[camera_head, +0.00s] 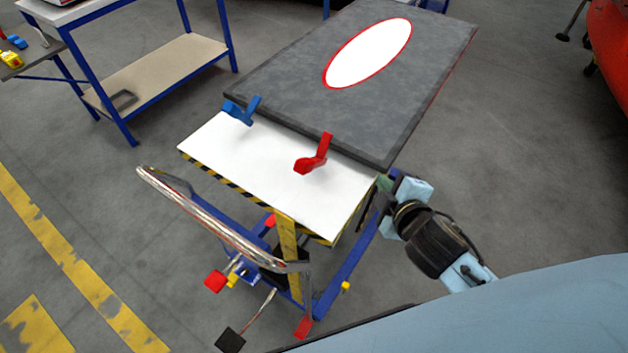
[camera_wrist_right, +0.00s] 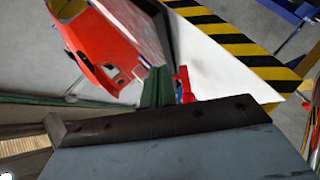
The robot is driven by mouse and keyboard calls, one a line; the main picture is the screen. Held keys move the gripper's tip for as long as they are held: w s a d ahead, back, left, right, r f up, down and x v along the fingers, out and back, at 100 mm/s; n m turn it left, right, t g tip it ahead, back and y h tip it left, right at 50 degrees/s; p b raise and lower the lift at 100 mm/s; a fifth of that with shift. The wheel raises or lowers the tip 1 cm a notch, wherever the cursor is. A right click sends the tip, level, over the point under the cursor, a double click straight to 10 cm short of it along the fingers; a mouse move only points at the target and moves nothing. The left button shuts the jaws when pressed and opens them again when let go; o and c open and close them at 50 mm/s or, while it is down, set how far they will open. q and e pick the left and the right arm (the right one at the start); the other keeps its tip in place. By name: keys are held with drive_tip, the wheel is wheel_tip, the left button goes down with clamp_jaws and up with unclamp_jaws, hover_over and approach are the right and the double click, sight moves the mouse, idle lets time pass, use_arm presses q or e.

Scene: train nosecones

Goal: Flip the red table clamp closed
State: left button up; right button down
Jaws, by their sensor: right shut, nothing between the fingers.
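The red table clamp (camera_head: 314,157) is at the near edge of the dark panel, over the white table top (camera_head: 285,185). Its arm stands up at a tilt, and its foot end points left. In the right wrist view, part of the red clamp (camera_wrist_right: 184,84) shows just right of my fingers. My right gripper (camera_head: 386,179) is at the near right corner of the table, to the right of and apart from the clamp. The right gripper's dark green fingers (camera_wrist_right: 156,86) are shut and empty. My left gripper is in neither view.
A blue clamp (camera_head: 242,110) is on the same panel edge, left of the red one. The dark panel (camera_head: 300,95) bears a white oval with a red rim. A metal push handle (camera_head: 210,222) rises in front of the table. A blue-framed shelf (camera_head: 160,72) stands far left.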

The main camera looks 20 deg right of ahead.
drive_tip(key=w+a+r+n+t+y, duration=0.2)
drive_tip(key=w+r+n+t+y, duration=0.15)
drive_tip(key=n, duration=0.45)
drive_tip(key=a+f+n+g+y, duration=0.1)
drive_tip(key=n+g+y, duration=0.1)
drive_tip(key=n, duration=0.3)
drive_tip(key=a+f+n+g+y, duration=0.1)
drive_tip(key=n+g+y, duration=0.1)
drive_tip(key=n+y, duration=0.2)
drive_tip(key=s+a+f+n+g+y, duration=0.1)
drive_tip(key=f+n+g+y, duration=0.1)
drive_tip(key=n, duration=0.6)
drive_tip(key=shift+y, duration=0.55)
drive_tip(key=shift+s+f+n+g, duration=0.35)
drive_tip(key=shift+s+f+n, duration=0.05)
drive_tip(key=shift+n, duration=0.5)
drive_tip(key=shift+w+a, duration=0.2)
drive_tip(key=p+x, duration=0.1)
drive_tip(key=x, duration=0.8)
drive_tip(key=shift+w+a+f+p, duration=0.1)
drive_tip(key=shift+w+a+p, duration=0.05)
drive_tip(key=shift+a+p, duration=0.15)
drive_tip(key=shift+d, duration=0.1)
